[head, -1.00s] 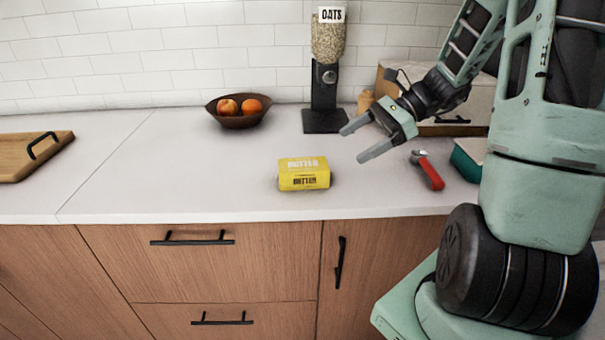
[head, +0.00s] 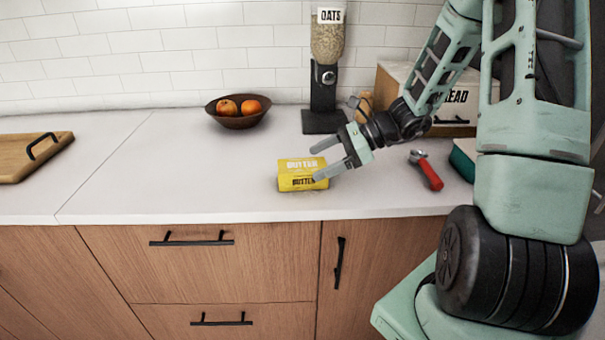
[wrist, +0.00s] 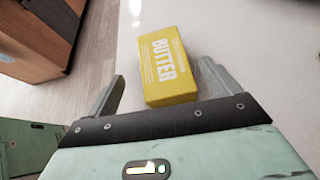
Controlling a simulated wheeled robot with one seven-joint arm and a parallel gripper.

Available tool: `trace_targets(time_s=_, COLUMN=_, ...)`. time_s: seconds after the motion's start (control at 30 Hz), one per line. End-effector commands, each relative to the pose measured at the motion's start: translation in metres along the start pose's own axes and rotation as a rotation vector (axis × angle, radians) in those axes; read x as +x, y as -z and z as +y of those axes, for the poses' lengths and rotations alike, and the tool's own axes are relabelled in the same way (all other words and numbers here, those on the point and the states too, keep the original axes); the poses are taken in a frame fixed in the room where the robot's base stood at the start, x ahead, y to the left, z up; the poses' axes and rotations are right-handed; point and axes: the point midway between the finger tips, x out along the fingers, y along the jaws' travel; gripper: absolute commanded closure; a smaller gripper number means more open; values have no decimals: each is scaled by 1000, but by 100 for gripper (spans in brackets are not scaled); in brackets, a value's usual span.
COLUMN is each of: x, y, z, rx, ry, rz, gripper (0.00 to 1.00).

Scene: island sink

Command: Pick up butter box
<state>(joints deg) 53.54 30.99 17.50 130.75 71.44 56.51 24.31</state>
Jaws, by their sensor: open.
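The yellow butter box (head: 297,176) lies on the white counter near its front edge, in the middle of the head view. My gripper (head: 315,163) is open and empty, reaching in from the right, with its fingers over the right part of the box in that view. In the wrist view the butter box (wrist: 166,65) lies ahead of my gripper (wrist: 160,85). Its near end shows between the two open fingers, closer to the right finger than the left. I cannot tell whether the right finger touches it.
A red-handled tool (head: 428,170) lies right of the box. An oats dispenser (head: 324,75), a bread box (head: 400,80) and a fruit bowl (head: 238,118) stand behind. A cutting board (head: 30,155) is at far left. The counter left of the butter is clear.

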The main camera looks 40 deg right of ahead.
Motion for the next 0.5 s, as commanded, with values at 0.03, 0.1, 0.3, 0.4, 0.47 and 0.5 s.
trace_targets(time_s=0.03, x=4, y=-1, z=0, rx=-1, ry=-3, rz=-1, gripper=12)
trace_targets(time_s=0.1, x=12, y=-3, z=-1, rx=1, ry=-3, rz=0, gripper=12)
trace_targets(time_s=0.3, x=42, y=-5, z=-4, rx=1, ry=-2, rz=0, gripper=12)
trace_targets(time_s=0.4, x=49, y=-5, z=-4, rx=-1, ry=-2, rz=0, gripper=12)
trace_targets(time_s=0.47, x=51, y=-5, z=-4, rx=0, ry=-1, rz=1, gripper=12)
trace_targets(time_s=0.5, x=51, y=-5, z=-4, rx=0, ry=-1, rz=1, gripper=12)
